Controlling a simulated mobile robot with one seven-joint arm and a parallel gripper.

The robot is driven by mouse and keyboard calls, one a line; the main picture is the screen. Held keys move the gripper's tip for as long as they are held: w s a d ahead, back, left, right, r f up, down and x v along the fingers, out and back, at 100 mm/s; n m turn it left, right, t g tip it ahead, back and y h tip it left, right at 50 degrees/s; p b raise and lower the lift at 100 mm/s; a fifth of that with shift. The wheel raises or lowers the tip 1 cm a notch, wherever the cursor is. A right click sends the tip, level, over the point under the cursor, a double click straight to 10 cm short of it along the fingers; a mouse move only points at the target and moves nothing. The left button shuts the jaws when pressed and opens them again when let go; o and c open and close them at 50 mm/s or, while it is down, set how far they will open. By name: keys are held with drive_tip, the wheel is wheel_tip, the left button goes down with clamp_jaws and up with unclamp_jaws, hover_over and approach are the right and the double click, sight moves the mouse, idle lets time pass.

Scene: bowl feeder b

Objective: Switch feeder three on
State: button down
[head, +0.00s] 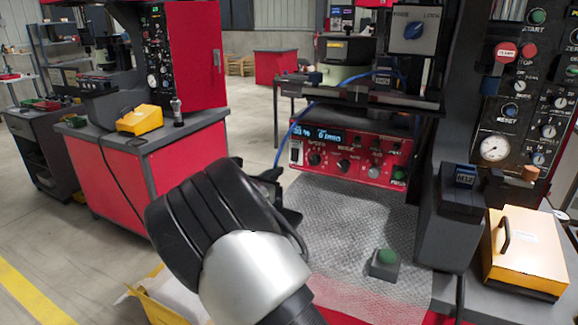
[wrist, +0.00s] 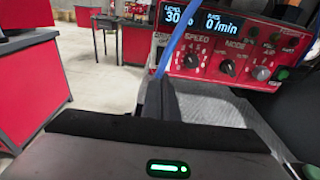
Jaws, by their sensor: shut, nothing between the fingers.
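A red feeder control box (head: 330,172) hangs under the machine in the head view. Its blue-lit display (head: 318,135) reads "0 /min" in the wrist view (wrist: 224,25). Knobs marked SPEED (wrist: 191,60) and MODE (wrist: 228,67) sit below it, with a green button (wrist: 283,73) at the right. A pale switch-like part (head: 296,152) sits at the box's left end; its position is too small to tell. My gripper (head: 284,192) is shut and empty, in front of and below the box's left end, apart from it. My fingers also show in the wrist view (wrist: 164,97).
A blue cable (head: 285,140) hangs past the box's left end. A green push button (head: 386,257) stands on the textured mat (head: 335,225). A yellow case (head: 525,250) is at the right. Open floor lies to the left.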

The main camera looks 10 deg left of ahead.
sight(294, 160)
drive_tip(key=b+x, duration=0.1)
drive_tip(key=x, duration=0.8)
drive_tip(key=shift+w, duration=0.1)
drive_tip(key=shift+w+d, duration=0.15)
drive_tip(key=shift+f, duration=0.1)
